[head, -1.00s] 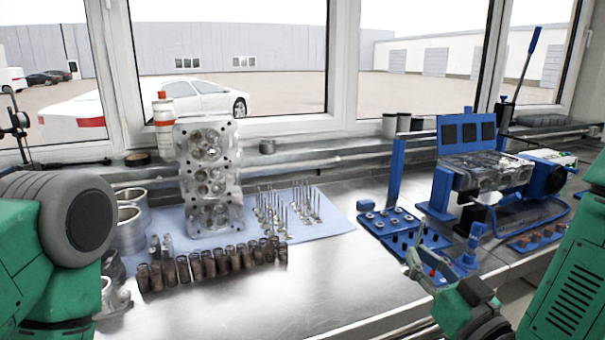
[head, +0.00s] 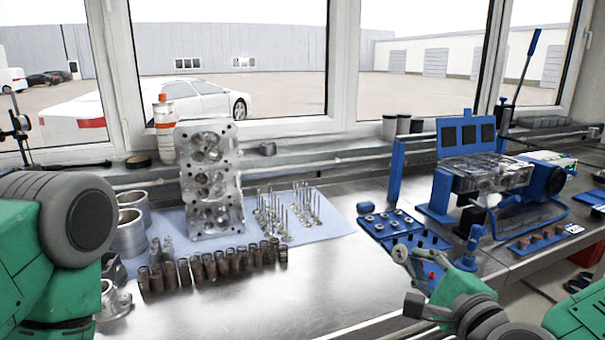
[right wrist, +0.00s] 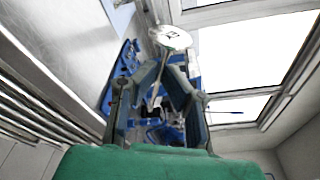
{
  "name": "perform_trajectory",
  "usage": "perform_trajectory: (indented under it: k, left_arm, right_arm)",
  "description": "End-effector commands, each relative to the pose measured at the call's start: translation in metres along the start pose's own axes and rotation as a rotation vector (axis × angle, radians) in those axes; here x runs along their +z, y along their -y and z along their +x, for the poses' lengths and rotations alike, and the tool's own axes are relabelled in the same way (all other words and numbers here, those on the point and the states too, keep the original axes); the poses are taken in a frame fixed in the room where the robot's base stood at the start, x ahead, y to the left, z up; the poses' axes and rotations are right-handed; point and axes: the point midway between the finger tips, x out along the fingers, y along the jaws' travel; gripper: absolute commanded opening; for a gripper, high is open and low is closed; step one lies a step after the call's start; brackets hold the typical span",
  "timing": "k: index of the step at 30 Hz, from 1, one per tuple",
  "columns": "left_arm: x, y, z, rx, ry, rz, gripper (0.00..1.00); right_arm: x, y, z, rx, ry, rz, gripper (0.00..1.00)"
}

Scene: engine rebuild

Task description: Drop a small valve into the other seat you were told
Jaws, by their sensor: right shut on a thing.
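My right gripper (head: 417,272) is at the lower right in the head view, in front of the blue holed rack (head: 420,240). In the right wrist view it (right wrist: 160,95) is shut on a valve (right wrist: 170,38), a pale round disc with a thin stem running down between the fingers. The disc points away from the gripper. A metal cylinder head (head: 487,172) lies in a blue stand at the right, apart from the gripper. Its seats are too small to tell apart. My left gripper is out of view.
Several loose valves (head: 285,212) stand on a blue mat (head: 335,226). Behind brown cylindrical parts (head: 210,267), another metal head (head: 211,180) stands upright. The bench front (head: 320,285) is clear.

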Motion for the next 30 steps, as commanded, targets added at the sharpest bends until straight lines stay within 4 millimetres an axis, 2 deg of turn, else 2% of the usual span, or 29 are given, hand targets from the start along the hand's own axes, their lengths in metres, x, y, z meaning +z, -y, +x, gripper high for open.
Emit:
perform_trajectory:
  k: [5, 11, 18, 22, 30]
  left_arm:
    - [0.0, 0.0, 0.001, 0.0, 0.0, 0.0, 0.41]
    - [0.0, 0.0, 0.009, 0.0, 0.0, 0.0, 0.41]
    - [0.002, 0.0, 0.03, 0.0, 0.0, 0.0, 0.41]
    - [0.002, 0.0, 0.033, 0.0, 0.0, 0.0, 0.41]
    - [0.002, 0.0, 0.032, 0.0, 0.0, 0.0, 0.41]
  right_arm:
    - [-0.001, -0.001, 0.0, 0.025, -0.001, 0.131, 0.0]
    - [-0.002, -0.001, 0.0, 0.095, -0.002, 0.534, 0.0]
    - [-0.003, -0.004, 0.0, 0.183, -0.001, 1.008, 0.0]
    - [-0.001, -0.002, 0.0, 0.201, 0.0, 1.1, 0.0]
    - [0.0, -0.002, 0.0, 0.202, -0.002, 1.103, 0.0]
